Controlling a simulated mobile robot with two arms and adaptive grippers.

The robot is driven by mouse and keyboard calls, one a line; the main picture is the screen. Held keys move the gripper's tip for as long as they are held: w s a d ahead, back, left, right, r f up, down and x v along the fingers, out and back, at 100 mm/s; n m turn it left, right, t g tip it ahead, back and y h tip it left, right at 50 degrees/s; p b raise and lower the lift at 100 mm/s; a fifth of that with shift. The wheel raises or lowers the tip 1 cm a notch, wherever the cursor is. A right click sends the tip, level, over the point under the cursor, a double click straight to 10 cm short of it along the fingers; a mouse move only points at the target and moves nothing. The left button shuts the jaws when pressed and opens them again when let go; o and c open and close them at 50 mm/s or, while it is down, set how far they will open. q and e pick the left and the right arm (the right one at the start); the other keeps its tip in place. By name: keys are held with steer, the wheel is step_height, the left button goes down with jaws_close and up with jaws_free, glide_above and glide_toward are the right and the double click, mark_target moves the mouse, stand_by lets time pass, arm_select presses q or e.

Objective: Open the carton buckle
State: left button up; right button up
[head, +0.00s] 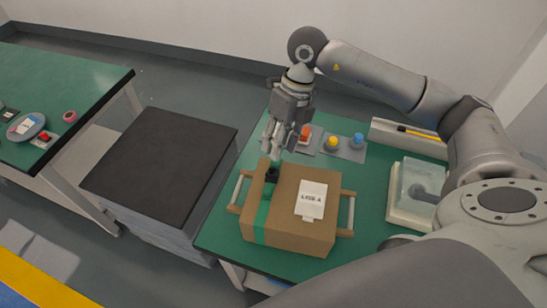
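A brown carton (315,236) sits on the green table, with a green strap (262,216) around its left part. A black buckle (271,174) sits on the strap near the carton's far edge. My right gripper (280,150) points down just above and behind the buckle. Its fingers look apart, and nothing shows held between them. I cannot tell whether a fingertip touches the buckle. A white label (312,200) lies on the carton's top. My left gripper is not in view.
Grey handles (351,214) stand at the carton's sides. Behind it are an orange button (305,133), a yellow button (332,142) and a blue button (357,140). A clear-topped device (415,185) is right. A dark-topped stack (160,160) stands left of the table.

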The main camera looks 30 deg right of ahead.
mark_target(272, 167)
steer(key=x, duration=0.3)
steer(key=p+x, duration=0.1)
steer(key=x, duration=0.2)
steer(key=shift+w+d, duration=0.2)
steer(key=shift+w, duration=0.05)
steer(key=shift+s+a+f, duration=0.1)
steer(key=shift+a+f, duration=0.15)
steer(key=shift+f, duration=0.4)
